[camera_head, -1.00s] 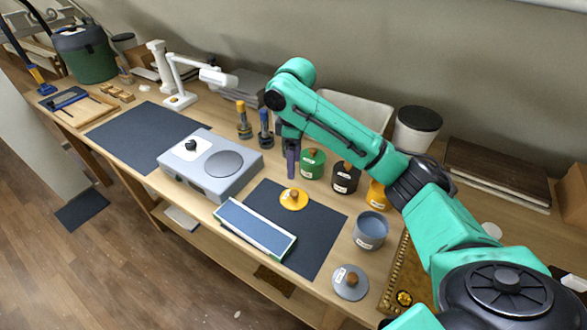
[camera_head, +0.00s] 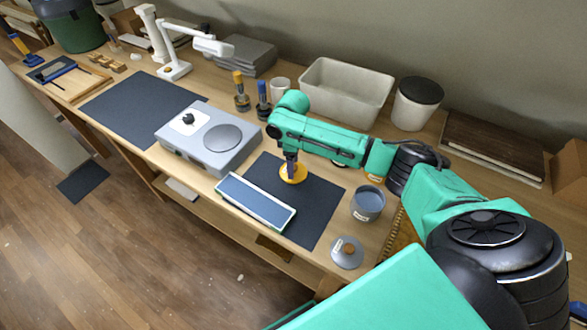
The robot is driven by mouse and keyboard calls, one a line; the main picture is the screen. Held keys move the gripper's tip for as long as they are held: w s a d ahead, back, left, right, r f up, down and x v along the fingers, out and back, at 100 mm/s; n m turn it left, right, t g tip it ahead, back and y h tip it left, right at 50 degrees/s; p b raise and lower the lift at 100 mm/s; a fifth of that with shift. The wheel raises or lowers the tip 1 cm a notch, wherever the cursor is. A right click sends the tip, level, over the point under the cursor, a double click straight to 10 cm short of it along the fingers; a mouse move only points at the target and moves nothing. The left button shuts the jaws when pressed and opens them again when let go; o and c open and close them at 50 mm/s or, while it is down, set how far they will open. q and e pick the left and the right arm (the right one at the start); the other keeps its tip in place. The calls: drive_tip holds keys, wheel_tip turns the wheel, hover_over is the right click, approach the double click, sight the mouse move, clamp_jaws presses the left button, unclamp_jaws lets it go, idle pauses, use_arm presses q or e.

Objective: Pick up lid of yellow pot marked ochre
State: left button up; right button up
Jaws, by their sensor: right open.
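The yellow lid (camera_head: 299,179) lies flat on a dark mat (camera_head: 318,205) in the middle of the bench. My right gripper (camera_head: 291,171) points down over the lid, with its open fingers at the lid's middle, where they hide the knob. I cannot tell whether the fingers touch it. The yellow pot (camera_head: 374,177) is mostly hidden behind my right arm; only a small part with a pale label shows. My left gripper is out of view.
A blue-grey pot (camera_head: 367,207) and its grey lid (camera_head: 345,259) stand right of the mat. A grey scale (camera_head: 176,140) stands left. A pale bin (camera_head: 345,92) and black-topped canister (camera_head: 413,112) are behind.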

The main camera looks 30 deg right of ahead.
drive_tip(key=shift+w, duration=0.1)
clamp_jaws()
drive_tip(key=shift+r, duration=0.1)
